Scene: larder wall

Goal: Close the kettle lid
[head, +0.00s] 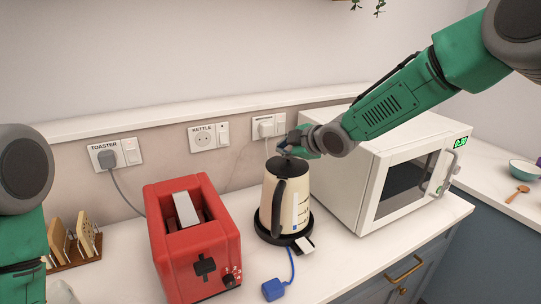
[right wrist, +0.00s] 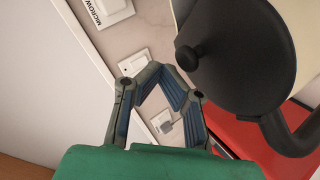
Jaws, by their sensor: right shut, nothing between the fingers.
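The cream kettle (head: 297,207) with a black handle stands upright on its round black base (head: 266,234). Its black lid (head: 289,164) lies across the top; I cannot tell whether it is fully down. The lid with its round knob (right wrist: 190,56) fills the upper right of the right wrist view. My right gripper (head: 287,149) is shut and empty, just above the back of the lid. In the right wrist view the gripper's fingers (right wrist: 160,78) are beside the knob, apart from it in the picture. My left gripper is out of view.
A red toaster (head: 190,250) stands left of the kettle, and a white microwave (head: 355,165) stands close on the right. A blue plug (head: 273,289) lies in front. Wall sockets (head: 208,138) are behind. A toast rack (head: 75,243) stands at far left.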

